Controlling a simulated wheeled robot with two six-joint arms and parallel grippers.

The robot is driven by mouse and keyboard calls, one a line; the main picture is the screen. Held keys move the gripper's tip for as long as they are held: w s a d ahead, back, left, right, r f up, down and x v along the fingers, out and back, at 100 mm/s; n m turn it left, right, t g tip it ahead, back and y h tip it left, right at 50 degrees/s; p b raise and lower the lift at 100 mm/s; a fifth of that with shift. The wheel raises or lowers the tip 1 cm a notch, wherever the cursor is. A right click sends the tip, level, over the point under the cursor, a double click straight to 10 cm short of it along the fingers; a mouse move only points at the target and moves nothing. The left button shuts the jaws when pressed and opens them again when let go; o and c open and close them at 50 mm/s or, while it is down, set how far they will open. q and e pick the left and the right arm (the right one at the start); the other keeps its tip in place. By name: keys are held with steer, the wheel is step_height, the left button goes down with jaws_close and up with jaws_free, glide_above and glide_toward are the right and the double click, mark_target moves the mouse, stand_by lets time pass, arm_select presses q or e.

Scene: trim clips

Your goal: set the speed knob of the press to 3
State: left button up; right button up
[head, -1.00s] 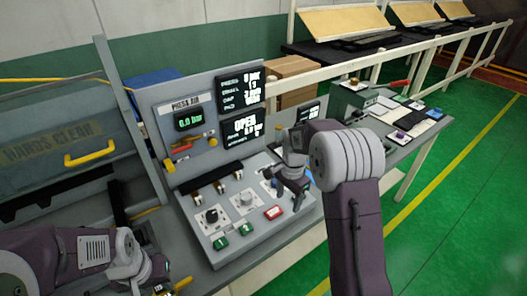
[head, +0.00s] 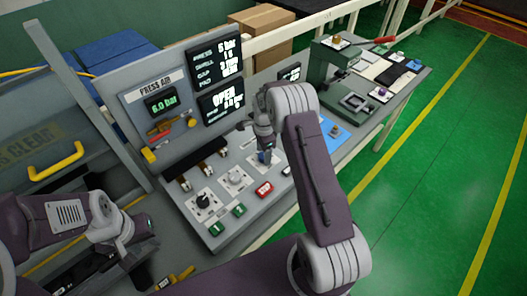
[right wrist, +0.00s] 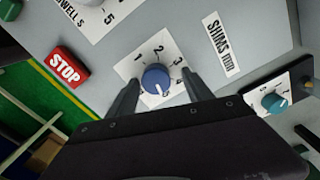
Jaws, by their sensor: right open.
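A blue knob (right wrist: 156,79) sits on a white dial plate marked with numbers in the right wrist view. The numbers 1, 2, 3 and 4 show around it; its lower edge is near my gripper body. A sideways label that seems to read "SHUTS min" (right wrist: 220,45) is beside the plate. My right gripper (right wrist: 160,88) is open, one finger on each side of the knob; I cannot tell whether they touch it. In the head view this gripper (head: 265,155) points down at the sloped control panel (head: 215,220). My left gripper (head: 140,262) is at lower left, its jaws unclear.
A black knob (head: 203,200), a pale knob (head: 235,178), green buttons (head: 239,210) and a red STOP button (head: 264,189) share the panel. The STOP button (right wrist: 67,66) and a teal knob (right wrist: 273,103) flank the right gripper. Displays stand behind the panel.

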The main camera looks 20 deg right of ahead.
steer(key=shift+s, duration=0.45)
steer(key=shift+w, duration=0.2)
steer(key=c, duration=0.8)
arm_select(q)
steer(key=shift+s+r, duration=0.15)
steer(key=shift+s, duration=0.15)
arm_select(e)
jaws_close()
steer(key=n, duration=0.4)
steer(key=shift+w+n, duration=0.1)
steer(key=shift+n, duration=0.3)
steer(key=n, duration=0.5)
steer(key=shift+n+b, duration=0.3)
steer(key=shift+b, duration=0.1)
steer(key=n, duration=0.4)
steer(key=shift+w+a, duration=0.1)
arm_select(q)
steer(key=shift+f, duration=0.5)
arm_select(e)
steer(key=n, duration=0.5)
steer(key=shift+r, duration=0.1)
steer(key=shift+n, duration=0.3)
